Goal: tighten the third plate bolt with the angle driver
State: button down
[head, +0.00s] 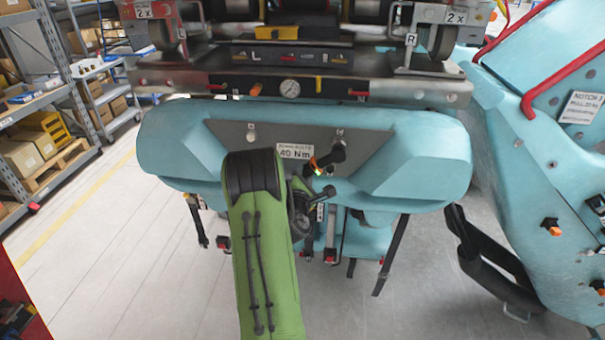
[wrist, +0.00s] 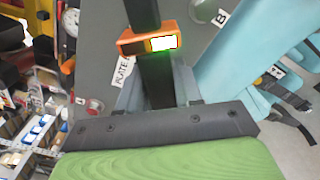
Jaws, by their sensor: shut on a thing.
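My gripper (head: 303,192) is shut on the angle driver (head: 328,158), a black tool with an orange band, in front of the grey plate (head: 225,130) on the turquoise car. In the wrist view, the driver (wrist: 163,43) runs up from my gripper (wrist: 157,92), and its small display shows white with a green glow. A round bolt (wrist: 95,106) shows left of the driver and another (wrist: 204,10) at the top right. In the head view, bolts show at the plate's upper left (head: 251,136) and upper right (head: 339,133). I cannot tell whether the driver touches a bolt.
A "40 Nm" label (head: 295,152) sits on the plate. Above is a metal beam with a gauge (head: 289,88). A turquoise body with a red rail (head: 560,70) stands close at the right. Shelving (head: 45,110) is at the left, with clear floor (head: 110,230) before it.

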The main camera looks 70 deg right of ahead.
jog(key=shift+w+d+r+p, duration=0.1)
jog(key=shift+d+p, duration=0.15)
jog(key=shift+d, duration=0.2)
jog(key=shift+w+d+r+p, duration=0.1)
jog(key=shift+d+p, duration=0.1)
jog(key=shift+d, duration=0.2)
dwell(1.7)
dwell(0.4)
jog(key=shift+s+a+f+b, duration=0.15)
jog(key=shift+a+b, duration=0.25)
jog(key=shift+b, duration=0.4)
jog(key=b+v, duration=0.3)
jog(key=shift+a, duration=0.3)
